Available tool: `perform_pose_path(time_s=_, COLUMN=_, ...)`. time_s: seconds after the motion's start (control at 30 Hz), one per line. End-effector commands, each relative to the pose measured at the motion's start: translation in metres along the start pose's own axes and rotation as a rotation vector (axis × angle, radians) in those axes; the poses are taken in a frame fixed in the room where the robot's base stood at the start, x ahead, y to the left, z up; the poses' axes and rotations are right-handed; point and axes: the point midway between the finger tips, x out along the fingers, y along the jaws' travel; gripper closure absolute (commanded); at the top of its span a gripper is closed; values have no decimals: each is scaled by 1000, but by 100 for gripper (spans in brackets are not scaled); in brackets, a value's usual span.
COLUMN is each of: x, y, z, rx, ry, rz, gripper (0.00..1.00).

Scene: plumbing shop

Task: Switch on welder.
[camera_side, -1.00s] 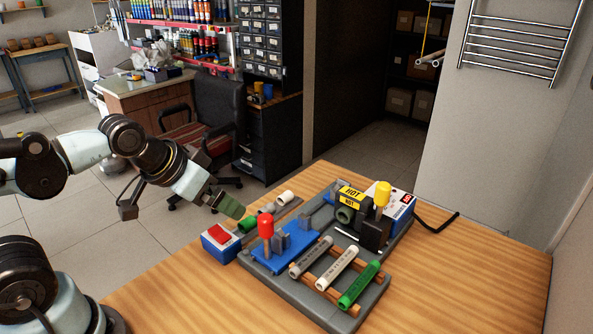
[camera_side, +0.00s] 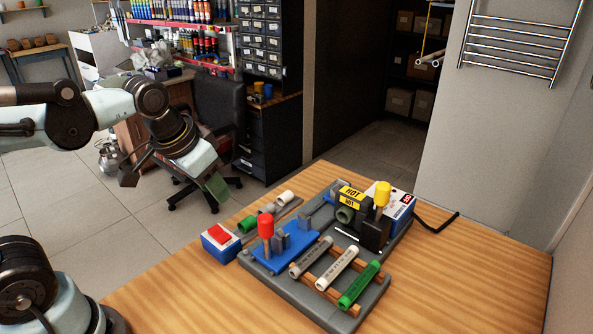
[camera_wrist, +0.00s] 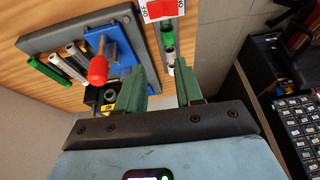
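A small blue and white switch box (camera_side: 221,243) with a red rocker (camera_side: 219,232) sits on the table at the left of the fixture. In the wrist view the red rocker (camera_wrist: 162,9) is at the top edge, partly cut off. My gripper (camera_side: 217,192) is in the air, left of and above the switch box, touching nothing. In the wrist view its green fingers (camera_wrist: 163,80) are apart with nothing between them.
The grey fixture plate (camera_side: 290,290) carries a blue clamp with a red-knobbed lever (camera_side: 265,228), a yellow-knobbed lever (camera_side: 382,195) and several pipes, including a green one (camera_side: 358,285). Short pipe pieces (camera_side: 265,212) lie behind the switch box. The front-left table is clear.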

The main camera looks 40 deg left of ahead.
Motion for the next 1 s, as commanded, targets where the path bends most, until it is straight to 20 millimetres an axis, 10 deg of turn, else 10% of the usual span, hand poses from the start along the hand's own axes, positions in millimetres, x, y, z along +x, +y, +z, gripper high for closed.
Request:
perform_pose_path(time_s=0.23, x=-18, y=-11, z=-16, rx=13, ry=-246, rz=-47, gripper=100)
perform_pose_path(time_s=1.0, x=-28, y=-19, z=-22, rx=16, ry=-404, rz=-78, gripper=100)
